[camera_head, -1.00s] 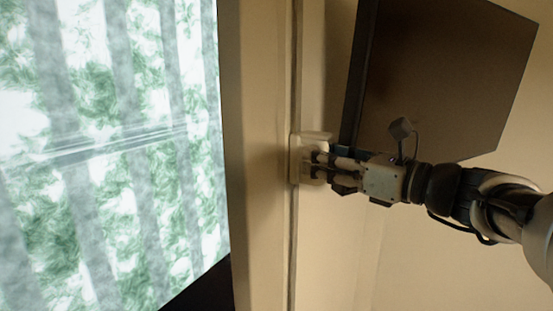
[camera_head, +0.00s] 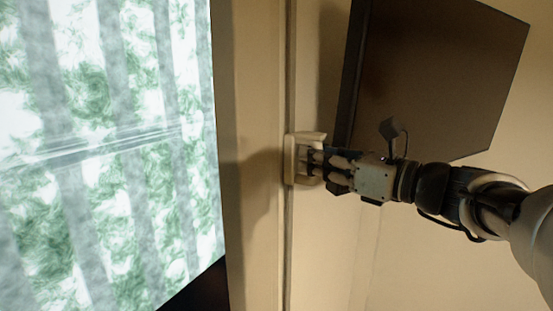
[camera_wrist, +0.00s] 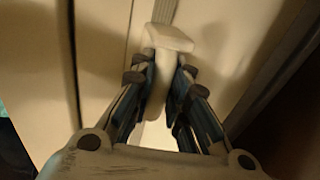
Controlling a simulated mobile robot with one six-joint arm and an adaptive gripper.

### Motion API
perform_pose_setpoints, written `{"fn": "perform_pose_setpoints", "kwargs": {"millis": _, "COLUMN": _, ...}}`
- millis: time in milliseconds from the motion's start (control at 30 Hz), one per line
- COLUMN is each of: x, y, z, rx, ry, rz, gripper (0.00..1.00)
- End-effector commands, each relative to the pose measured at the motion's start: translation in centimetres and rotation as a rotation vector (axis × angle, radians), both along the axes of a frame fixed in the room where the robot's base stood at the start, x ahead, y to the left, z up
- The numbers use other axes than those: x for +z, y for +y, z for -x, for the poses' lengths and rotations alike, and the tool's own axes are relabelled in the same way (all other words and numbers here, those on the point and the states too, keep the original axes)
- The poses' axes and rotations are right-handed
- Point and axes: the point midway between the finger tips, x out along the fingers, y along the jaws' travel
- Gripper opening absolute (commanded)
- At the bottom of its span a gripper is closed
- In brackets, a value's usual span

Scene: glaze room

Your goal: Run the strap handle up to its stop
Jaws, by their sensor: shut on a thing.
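The cream strap handle (camera_head: 289,160) sits against a narrow grey strip (camera_head: 291,60) that runs up and down the pale wall in the head view. My gripper (camera_head: 314,161) reaches in from the right and is shut on the handle. In the wrist view the pale handle (camera_wrist: 160,75) stands between the two fingers of my gripper (camera_wrist: 160,82), with the grey strip (camera_wrist: 165,10) leading away behind it. The fingers cover part of the handle. The strip's far ends and any stop are out of sight.
A dark flat panel (camera_head: 440,75) hangs close above my gripper in the head view. A bright pane (camera_head: 110,150) with green patches and grey bands fills the left. The wall (camera_head: 430,255) below my arm looks bare.

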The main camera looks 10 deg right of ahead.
Motion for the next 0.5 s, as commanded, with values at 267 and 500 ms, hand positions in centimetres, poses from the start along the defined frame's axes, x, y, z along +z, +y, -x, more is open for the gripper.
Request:
{"fn": "perform_pose_setpoints", "kwargs": {"millis": 267, "x": -0.01, "y": -0.01, "z": -0.01, "rx": 0.000, "ry": 0.001, "rz": -0.001, "gripper": 0.00}}
{"fn": "perform_pose_setpoints", "kwargs": {"millis": 500, "x": 0.70, "y": -0.01, "z": -0.01, "rx": 0.000, "ry": 0.001, "rz": -0.001, "gripper": 0.00}}
